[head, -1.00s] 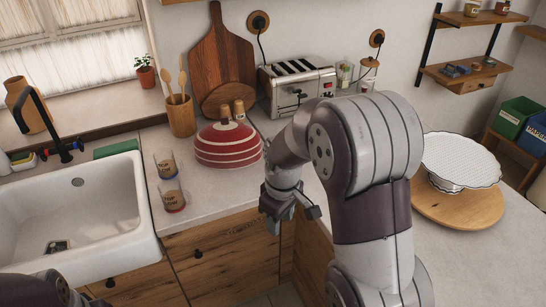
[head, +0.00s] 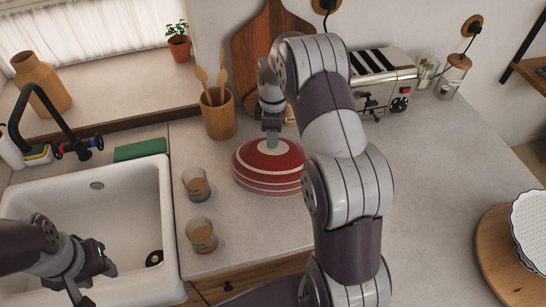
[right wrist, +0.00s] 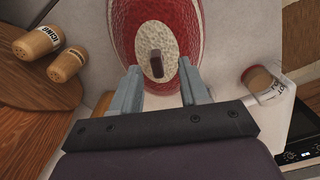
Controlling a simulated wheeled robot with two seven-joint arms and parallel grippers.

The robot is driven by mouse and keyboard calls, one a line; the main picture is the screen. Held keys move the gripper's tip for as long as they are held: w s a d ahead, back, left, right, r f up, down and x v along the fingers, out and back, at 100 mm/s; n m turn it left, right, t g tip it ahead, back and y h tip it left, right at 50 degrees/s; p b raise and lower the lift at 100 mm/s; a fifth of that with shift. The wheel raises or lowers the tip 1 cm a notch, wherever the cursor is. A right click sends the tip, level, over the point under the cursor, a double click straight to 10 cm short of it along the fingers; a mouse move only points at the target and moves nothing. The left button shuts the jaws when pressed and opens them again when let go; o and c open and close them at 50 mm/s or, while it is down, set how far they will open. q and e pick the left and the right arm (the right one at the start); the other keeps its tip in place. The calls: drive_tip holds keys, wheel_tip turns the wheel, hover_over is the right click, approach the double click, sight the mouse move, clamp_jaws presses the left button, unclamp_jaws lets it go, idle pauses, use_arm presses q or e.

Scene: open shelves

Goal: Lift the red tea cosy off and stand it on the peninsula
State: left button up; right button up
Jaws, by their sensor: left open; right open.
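The red tea cosy (head: 268,167), a dome with pale stripes and a cream top, stands on the counter. In the right wrist view the cosy (right wrist: 125,22) shows a cream top patch with a small brown tab (right wrist: 156,62) standing up from it. My right gripper (head: 271,138) is open above the top of the cosy, pointing down. In the right wrist view its two fingers (right wrist: 158,85) straddle the line toward the tab; I cannot tell whether they reach it. My left gripper (head: 95,284) is open and empty over the sink. Whatever the cosy covers is hidden.
Two labelled glass cups (head: 197,185) (head: 202,236) stand left of the cosy. A utensil crock (head: 219,117), a cutting board (head: 243,75) and a toaster (head: 385,77) are behind. Counter at right (head: 440,170) is clear up to a round wooden board (head: 497,255).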

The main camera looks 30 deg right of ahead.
drive_tip(key=shift+f, duration=0.25)
drive_tip(key=shift+w+d+f, duration=0.15)
drive_tip(key=shift+w+f, duration=0.05)
drive_tip(key=shift+c, duration=0.3)
clamp_jaws()
drive_tip(key=shift+s+r, duration=0.1)
drive_tip(key=shift+r, duration=0.05)
